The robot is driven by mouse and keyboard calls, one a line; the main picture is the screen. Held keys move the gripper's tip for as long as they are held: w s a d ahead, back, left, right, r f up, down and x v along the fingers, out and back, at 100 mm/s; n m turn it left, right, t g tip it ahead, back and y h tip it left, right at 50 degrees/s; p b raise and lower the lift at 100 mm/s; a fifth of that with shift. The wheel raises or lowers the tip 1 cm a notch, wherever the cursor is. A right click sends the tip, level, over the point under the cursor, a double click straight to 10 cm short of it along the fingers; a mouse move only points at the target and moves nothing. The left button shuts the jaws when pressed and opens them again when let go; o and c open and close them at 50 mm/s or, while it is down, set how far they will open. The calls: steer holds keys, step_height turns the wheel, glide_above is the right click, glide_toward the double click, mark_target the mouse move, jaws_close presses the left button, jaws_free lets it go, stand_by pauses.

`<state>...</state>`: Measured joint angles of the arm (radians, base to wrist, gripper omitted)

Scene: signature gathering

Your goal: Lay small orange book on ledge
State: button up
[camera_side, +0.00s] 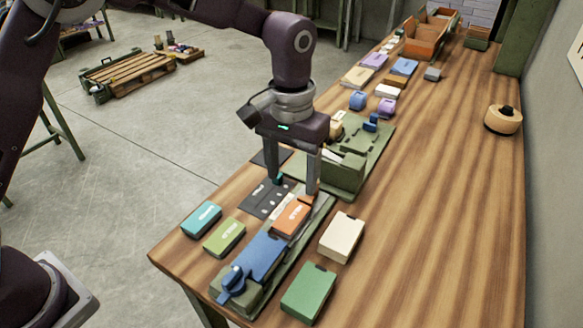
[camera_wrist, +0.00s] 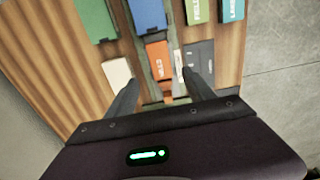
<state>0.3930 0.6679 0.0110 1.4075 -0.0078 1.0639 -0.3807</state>
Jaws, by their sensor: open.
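A small orange book (camera_side: 291,219) with white lettering lies flat on the long grey-green ledge (camera_side: 318,214), beside a blue book (camera_side: 262,257). The orange book also shows in the wrist view (camera_wrist: 159,62), just beyond my fingers. My gripper (camera_side: 293,192) is open, pointing down above the far end of the orange book, with nothing seen held between its fingers. One fingertip is over the dark panel side, the other near the ledge. A small orange patch (camera_wrist: 166,86) shows between the fingers in the wrist view; I cannot tell what it is.
A dark panel (camera_side: 262,203) lies left of the ledge. Teal (camera_side: 201,219) and lime (camera_side: 224,237) books lie front left; cream (camera_side: 341,237) and green (camera_side: 308,292) books lie right. A green holder (camera_side: 345,175) stands close behind my gripper. The table's right side is mostly clear.

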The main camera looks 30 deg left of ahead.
steer(key=s+a+r+t, duration=0.3)
steer(key=s+a+r, duration=0.9)
steer(key=r, duration=0.3)
steer(key=s+a+f+t, duration=0.1)
steer(key=s+a, duration=0.1)
steer(key=s, duration=0.5)
steer(key=s+a+f+t, duration=0.1)
steer(key=s+a, duration=0.2)
steer(key=s, duration=0.4)
steer(key=shift+f+t, duration=0.3)
steer(key=shift+f, duration=0.1)
